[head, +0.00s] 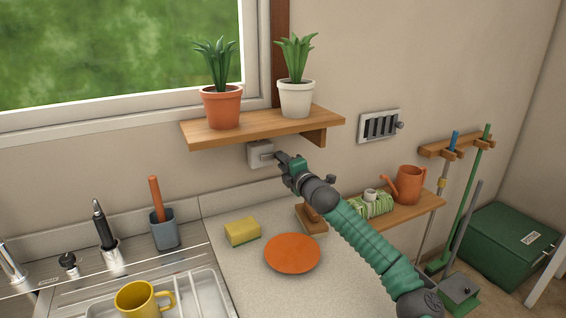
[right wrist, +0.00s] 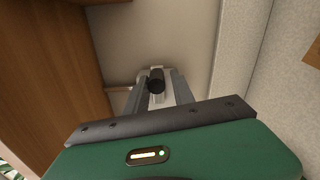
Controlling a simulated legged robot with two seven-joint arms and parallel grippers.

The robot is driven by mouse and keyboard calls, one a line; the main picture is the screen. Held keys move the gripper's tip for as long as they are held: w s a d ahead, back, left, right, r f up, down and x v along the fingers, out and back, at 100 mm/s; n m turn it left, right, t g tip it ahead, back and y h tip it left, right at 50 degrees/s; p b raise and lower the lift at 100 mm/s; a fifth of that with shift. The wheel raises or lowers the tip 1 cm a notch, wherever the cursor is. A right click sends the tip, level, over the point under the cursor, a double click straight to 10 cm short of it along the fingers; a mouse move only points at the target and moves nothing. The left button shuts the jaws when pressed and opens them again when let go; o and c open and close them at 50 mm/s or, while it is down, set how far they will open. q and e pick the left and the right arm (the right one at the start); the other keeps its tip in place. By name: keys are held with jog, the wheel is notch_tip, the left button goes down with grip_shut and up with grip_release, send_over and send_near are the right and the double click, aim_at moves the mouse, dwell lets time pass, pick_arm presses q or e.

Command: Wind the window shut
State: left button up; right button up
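The window (head: 115,50) fills the upper left of the head view; whether it stands open I cannot tell. A small pale box (head: 258,153) is on the wall under the wooden shelf. My right gripper (head: 279,157) reaches to its right side. In the right wrist view a black knob (right wrist: 156,78) on a pale fitting lies between the two fingers of my right gripper (right wrist: 159,92). The fingers are apart, with gaps beside the knob, so they look open around it. My left gripper is not in view.
The shelf (head: 255,128) with two potted plants hangs just above my right gripper. Below are a yellow sponge (head: 242,232), an orange plate (head: 292,253) and a yellow mug (head: 138,299). A lower shelf (head: 415,207) holds a watering can (head: 409,184).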

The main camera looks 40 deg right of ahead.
jog(key=shift+o, duration=1.2)
jog(key=shift+w+d, duration=0.1)
jog(key=b+v, duration=0.1)
jog(key=v, duration=1.5)
jog(key=shift+s, duration=0.4)
